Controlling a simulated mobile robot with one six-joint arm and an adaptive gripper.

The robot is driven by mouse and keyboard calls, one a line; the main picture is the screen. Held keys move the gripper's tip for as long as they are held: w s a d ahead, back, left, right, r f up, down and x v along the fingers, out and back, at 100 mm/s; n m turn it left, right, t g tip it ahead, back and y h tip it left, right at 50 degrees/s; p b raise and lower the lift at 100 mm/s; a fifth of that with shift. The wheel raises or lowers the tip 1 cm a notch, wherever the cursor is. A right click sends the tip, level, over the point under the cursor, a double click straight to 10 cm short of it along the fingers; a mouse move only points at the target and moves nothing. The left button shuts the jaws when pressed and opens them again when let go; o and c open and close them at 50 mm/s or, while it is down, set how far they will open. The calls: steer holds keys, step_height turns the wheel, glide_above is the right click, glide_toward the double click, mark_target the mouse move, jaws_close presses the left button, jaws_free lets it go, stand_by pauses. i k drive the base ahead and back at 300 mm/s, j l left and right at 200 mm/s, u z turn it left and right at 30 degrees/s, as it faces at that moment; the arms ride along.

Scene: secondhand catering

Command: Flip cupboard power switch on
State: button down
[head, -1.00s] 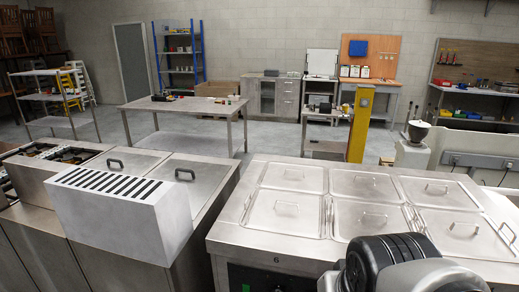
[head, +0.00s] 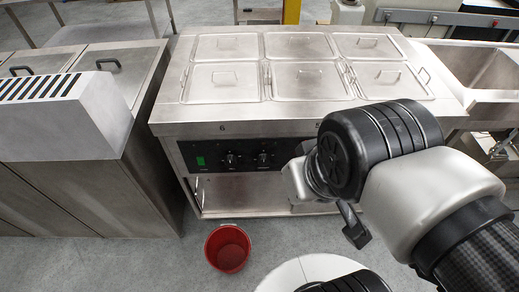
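The steel hot cupboard (head: 165,118) stands straight ahead in the head view, with several lidded pans on its top. Its black control panel (head: 215,147) is on the front face. A green rectangular switch (head: 200,161) sits at the panel's left end; its on or off position is too small to tell. Two dark knobs (head: 231,159) are to the right of it. My arm covers the panel's right part. My gripper (head: 354,226) shows only as a small dark part below my wrist, right of the switch and apart from it. Its fingers are mostly hidden.
A red bucket (head: 228,248) stands on the floor before the cupboard. An open shelf (head: 245,198) is under the panel. Steel units with a pale slotted box (head: 60,120) stand at left. A sink (head: 478,70) is at right. Floor left of the bucket is clear.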

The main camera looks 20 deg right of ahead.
mark_target(200, 160)
steer(key=i+u, duration=0.1)
steer(key=i, duration=0.4)
steer(key=u, duration=1.7)
